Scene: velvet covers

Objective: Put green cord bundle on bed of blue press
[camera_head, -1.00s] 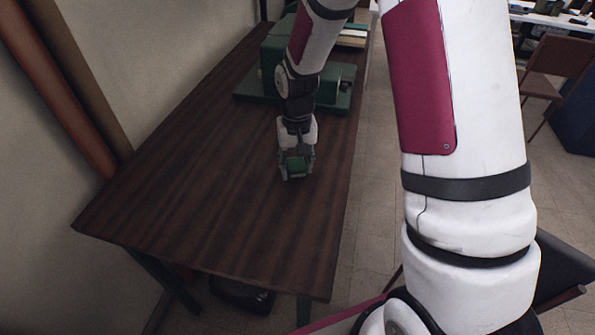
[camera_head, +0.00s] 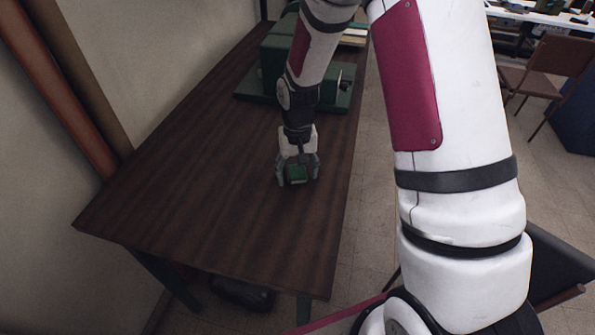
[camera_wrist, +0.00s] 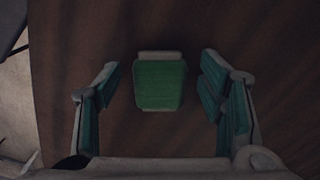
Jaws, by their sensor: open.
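The green cord bundle (camera_head: 296,173) sits on the dark wooden table, near its right edge. In the wrist view the bundle (camera_wrist: 159,85) is a green block with a pale strip along its far edge. My gripper (camera_head: 297,181) is open around it in the head view. In the wrist view my gripper's fingers (camera_wrist: 163,98) stand wide on either side, with a gap to the bundle on both sides. A green machine (camera_head: 283,70) with a flat base stands farther back on the table, partly hidden by my arm. I see no clearly blue press.
The table's (camera_head: 190,185) left and front parts are bare. A wall with a reddish pipe (camera_head: 62,88) runs along the left. Tiled floor lies to the right, with a brown chair (camera_head: 545,70) at the upper right.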

